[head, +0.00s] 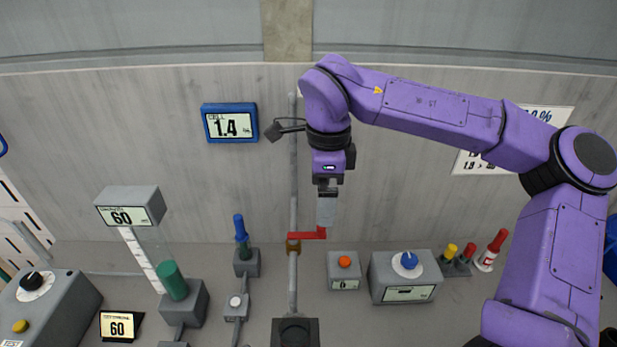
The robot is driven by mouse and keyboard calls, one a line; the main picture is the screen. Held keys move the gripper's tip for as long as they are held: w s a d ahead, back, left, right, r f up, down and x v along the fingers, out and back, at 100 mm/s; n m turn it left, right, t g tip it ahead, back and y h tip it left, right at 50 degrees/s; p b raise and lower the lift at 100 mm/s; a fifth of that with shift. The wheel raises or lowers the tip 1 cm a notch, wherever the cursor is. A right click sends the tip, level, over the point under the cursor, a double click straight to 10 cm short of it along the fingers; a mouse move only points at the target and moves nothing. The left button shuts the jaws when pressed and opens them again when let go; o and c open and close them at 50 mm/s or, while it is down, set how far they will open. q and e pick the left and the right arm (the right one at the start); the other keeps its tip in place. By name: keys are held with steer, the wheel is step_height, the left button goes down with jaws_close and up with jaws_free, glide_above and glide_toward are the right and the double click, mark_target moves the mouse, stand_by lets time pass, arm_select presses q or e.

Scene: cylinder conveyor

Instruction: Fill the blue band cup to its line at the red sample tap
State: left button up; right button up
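The red tap handle (308,235) sits on a brass valve (292,246) on the vertical grey pipe at the middle. My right gripper (326,222) points down at the handle's right part, its pale fingers close to it or touching it. I cannot tell whether the fingers are open or shut, or whether they grip the handle. Below the pipe is a dark grey block with a round top (295,331), cut by the lower edge. I cannot make out a blue band cup. My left gripper is not in view.
A blue lever (241,230) and a green cylinder (173,282) stand left of the pipe. A box with an orange button (344,262) and a box with a blue knob (409,261) stand right.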

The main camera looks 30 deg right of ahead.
steer(key=f+b, duration=0.2)
steer(key=f, duration=0.1)
steer(key=f+b, duration=0.2)
steer(key=f, duration=0.1)
steer(key=w+f+b, duration=0.1)
steer(key=f+b, duration=0.1)
steer(key=shift+w+f, duration=0.1)
steer(key=shift+f, duration=0.3)
steer(key=shift+s, duration=0.75)
steer(key=shift+w+f, duration=0.1)
steer(key=shift+w, duration=0.2)
steer(key=shift+w+f, duration=0.1)
steer(key=shift+w, duration=0.1)
steer(key=c, duration=0.9)
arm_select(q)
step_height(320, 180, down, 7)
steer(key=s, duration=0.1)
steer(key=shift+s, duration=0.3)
arm_select(e)
steer(key=shift+s, duration=0.2)
jaws_close()
